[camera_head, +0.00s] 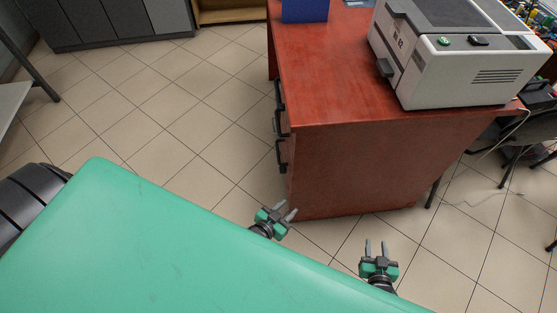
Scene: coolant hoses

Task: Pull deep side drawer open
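A red-brown wooden desk (350,165) stands ahead of me. Its left side carries a column of drawers, seen at a steep angle, with dark handles (281,157). The drawer fronts look closed, though the angle hides most of them. My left gripper (282,210) is open and empty, close to the desk's lower front corner, below and in front of the lowest handle and apart from it. My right gripper (375,246) is open and empty over the floor, in front of the desk's wide panel.
A white-grey machine (460,60) and a blue box (305,10) stand on the desktop. Tiled floor (180,110) is free left of the drawers. Grey cabinets (105,22) line the back left. A chair and cables (510,150) are at the right.

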